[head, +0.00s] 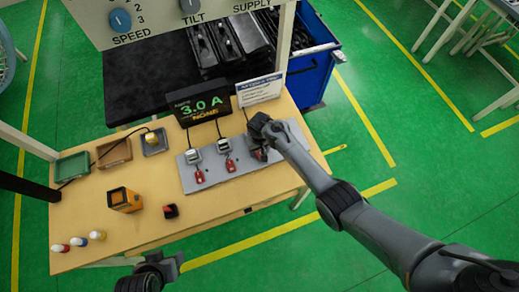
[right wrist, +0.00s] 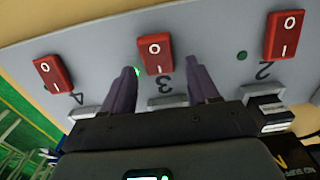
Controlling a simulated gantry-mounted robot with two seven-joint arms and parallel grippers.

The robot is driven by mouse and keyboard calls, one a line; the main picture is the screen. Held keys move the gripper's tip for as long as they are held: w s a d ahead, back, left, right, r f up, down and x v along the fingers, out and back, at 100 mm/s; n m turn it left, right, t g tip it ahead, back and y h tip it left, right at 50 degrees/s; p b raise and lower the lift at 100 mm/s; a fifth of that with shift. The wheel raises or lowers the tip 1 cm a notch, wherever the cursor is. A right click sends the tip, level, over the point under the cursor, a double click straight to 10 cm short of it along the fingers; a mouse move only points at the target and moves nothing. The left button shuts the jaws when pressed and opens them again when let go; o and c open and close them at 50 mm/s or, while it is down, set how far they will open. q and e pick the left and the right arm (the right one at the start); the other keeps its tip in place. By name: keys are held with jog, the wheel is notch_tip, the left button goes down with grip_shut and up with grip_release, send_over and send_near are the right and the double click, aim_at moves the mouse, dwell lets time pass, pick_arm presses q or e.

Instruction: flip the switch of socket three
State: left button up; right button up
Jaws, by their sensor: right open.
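A grey socket strip (head: 209,181) lies on the wooden bench. In the right wrist view, the red rocker switch of socket three (right wrist: 155,54) sits above an upside-down 3, its O end farther from my gripper and its I end nearer. A bright green lamp (right wrist: 137,71) shows beside it. My right gripper (right wrist: 164,72) is open, its two fingers on either side of that switch's near end; contact cannot be told. In the head view, my right gripper (head: 262,138) hides much of the strip's right part. My left gripper (head: 170,266) is at the bench's front edge, apart from the strip.
Red switches of sockets four (right wrist: 52,73) and two (right wrist: 284,35) flank switch three. A display reading 3.0 A and NONE (head: 199,103) and a sign (head: 260,90) stand behind the strip.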

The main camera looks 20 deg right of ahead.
jog(key=shift+f, duration=0.1)
jog(key=shift+c, duration=0.2)
jog(key=c, duration=1)
jog(key=t+p, duration=0.1)
jog(key=p, duration=0.1)
jog(key=s+r+t+p, duration=0.1)
jog(key=p, duration=0.1)
jog(key=shift+d+t+p, duration=0.1)
jog(key=shift+t+p, duration=0.2)
jog(key=shift+f+t, duration=0.15)
jog(key=shift+t, duration=0.25)
jog(key=shift+s+t+p, duration=0.1)
jog(key=shift+t+p, duration=0.3)
jog(key=shift+t, duration=0.4)
jog(key=o, duration=1)
jog(key=shift+f, duration=0.1)
jog(key=shift+o, duration=0.2)
